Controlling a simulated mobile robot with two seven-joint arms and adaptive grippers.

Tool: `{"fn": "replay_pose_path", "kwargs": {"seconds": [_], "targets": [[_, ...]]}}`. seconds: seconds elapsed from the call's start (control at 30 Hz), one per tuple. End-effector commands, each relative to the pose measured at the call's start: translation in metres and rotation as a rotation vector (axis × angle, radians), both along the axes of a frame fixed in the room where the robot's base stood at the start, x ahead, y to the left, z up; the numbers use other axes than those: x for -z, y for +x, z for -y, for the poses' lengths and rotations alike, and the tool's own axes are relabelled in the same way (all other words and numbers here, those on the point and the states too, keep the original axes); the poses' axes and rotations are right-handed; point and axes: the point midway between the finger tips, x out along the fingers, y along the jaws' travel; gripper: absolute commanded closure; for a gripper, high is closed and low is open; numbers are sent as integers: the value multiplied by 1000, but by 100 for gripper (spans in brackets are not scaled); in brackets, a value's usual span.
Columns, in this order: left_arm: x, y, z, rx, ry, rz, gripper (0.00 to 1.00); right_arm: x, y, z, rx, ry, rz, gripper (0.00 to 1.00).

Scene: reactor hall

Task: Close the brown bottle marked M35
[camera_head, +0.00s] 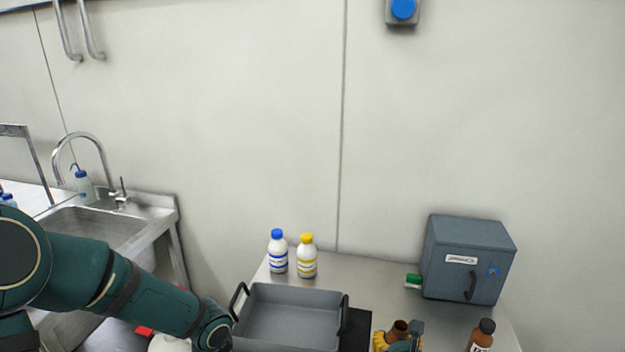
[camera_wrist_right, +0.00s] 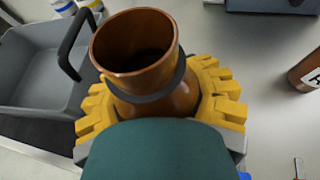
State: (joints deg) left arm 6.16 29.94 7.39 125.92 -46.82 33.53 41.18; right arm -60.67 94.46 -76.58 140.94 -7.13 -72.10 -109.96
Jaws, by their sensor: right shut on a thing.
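A brown bottle (camera_wrist_right: 135,50) without a cap stands open-mouthed in the right wrist view, a dark ring around its neck. My right gripper (camera_wrist_right: 160,105), with yellow fingers, is shut around it below the neck. In the head view the same bottle (camera_head: 397,331) and the right gripper (camera_head: 384,341) show at the bottom edge. Its label is hidden, so I cannot read M35 on it. A second brown bottle (camera_head: 481,337) with a black cap stands to the right; its label is cut off. My left arm comes in from the left; its gripper is out of view.
A grey tray (camera_head: 290,287) with black handles is left of the held bottle. Blue-capped (camera_head: 278,252) and yellow-capped (camera_head: 306,257) white bottles stand behind it. A grey box (camera_head: 468,260) stands at the back right, a small green-and-white item (camera_head: 413,281) beside it. A sink (camera_head: 100,225) is far left.

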Motion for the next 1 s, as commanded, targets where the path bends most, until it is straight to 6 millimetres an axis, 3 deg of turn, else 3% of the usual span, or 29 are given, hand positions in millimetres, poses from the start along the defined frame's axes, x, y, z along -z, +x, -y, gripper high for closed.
{"fn": "replay_pose_path", "kwargs": {"seconds": [0.67,1.0], "targets": [[0,0,1,-13,0,0,75,-1,0,-5,-28,0,2,100],[0,0,1,-12,0,0,75,-8,-8,-53,-266,0,1,100]]}}
